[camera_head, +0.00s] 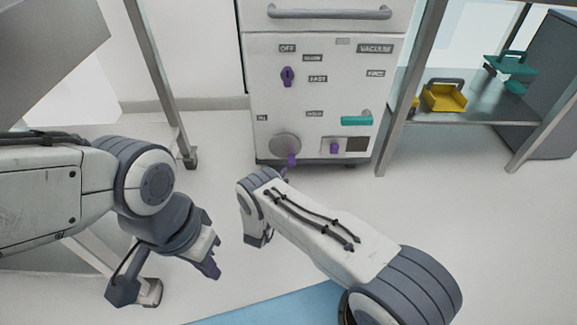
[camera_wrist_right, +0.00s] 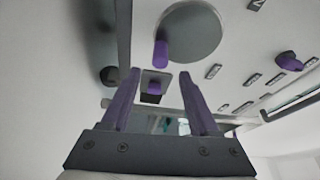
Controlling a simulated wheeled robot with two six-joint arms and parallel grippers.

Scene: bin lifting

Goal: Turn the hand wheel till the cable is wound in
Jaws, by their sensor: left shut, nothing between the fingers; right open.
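The hand wheel (camera_head: 284,144) is a grey disc low on the front of a white cabinet. Its purple handle (camera_head: 291,159) sticks out at its lower edge. The wheel (camera_wrist_right: 197,32) and its handle (camera_wrist_right: 161,54) also show in the right wrist view. My right gripper (camera_wrist_right: 161,74) is open and empty, with its purple fingers pointing at the panel and the handle just past the fingertips in the picture. In the head view my own arm largely hides it. My left gripper (camera_head: 213,268) is shut and empty above the floor at lower left. I see no cable.
The white cabinet (camera_head: 265,92) also bears a purple knob (camera_head: 288,76), a teal handle (camera_head: 356,120) and a recessed purple switch (camera_head: 335,148). Open floor lies in front.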

